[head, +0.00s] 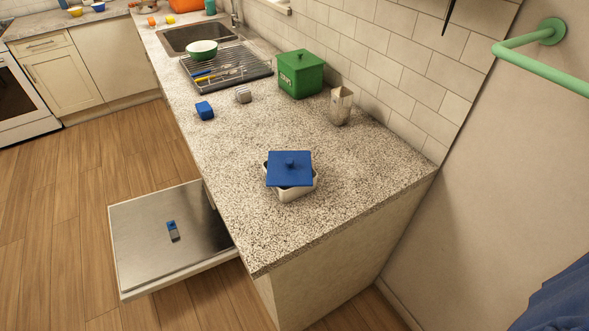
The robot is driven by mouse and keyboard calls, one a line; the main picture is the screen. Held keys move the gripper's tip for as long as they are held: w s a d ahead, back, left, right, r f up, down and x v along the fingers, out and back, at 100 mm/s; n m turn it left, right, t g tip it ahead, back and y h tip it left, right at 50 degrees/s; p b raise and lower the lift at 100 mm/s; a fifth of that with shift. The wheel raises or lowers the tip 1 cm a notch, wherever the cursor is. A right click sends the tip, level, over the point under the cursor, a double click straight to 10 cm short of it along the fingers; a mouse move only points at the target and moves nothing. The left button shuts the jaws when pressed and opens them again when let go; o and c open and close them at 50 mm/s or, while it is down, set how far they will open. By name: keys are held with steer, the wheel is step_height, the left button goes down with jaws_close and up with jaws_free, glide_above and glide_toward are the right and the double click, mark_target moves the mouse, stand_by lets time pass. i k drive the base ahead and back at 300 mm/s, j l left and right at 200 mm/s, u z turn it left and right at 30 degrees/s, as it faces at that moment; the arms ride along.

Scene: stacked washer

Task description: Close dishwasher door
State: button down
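The dishwasher door (150,250) is open and lies flat, sticking out from the left side of the counter over the wood floor. Its inner face is shiny metal with a pale rim, and a small blue and grey piece (173,231) is on its middle. The dishwasher's inside is hidden under the counter. My gripper is not in view.
The speckled counter (230,170) holds a white dish with a blue lid (290,170), a green canister (301,74), a metal holder (341,105), a blue block (204,110) and a drying rack (245,72). The wood floor (60,215) left of the door is clear. A green rail (530,63) is on the right wall.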

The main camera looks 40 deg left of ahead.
mark_target(150, 258)
steer(key=j, duration=0.7)
steer(key=j+z, duration=0.15)
steer(key=j, duration=0.6)
steer(key=k+j, duration=0.1)
steer(key=j, duration=1.45)
steer(key=k+j, duration=0.15)
steer(key=j, duration=1.6)
steer(key=k+j, duration=0.1)
steer(key=j, duration=0.75)
steer(key=z, duration=0.05)
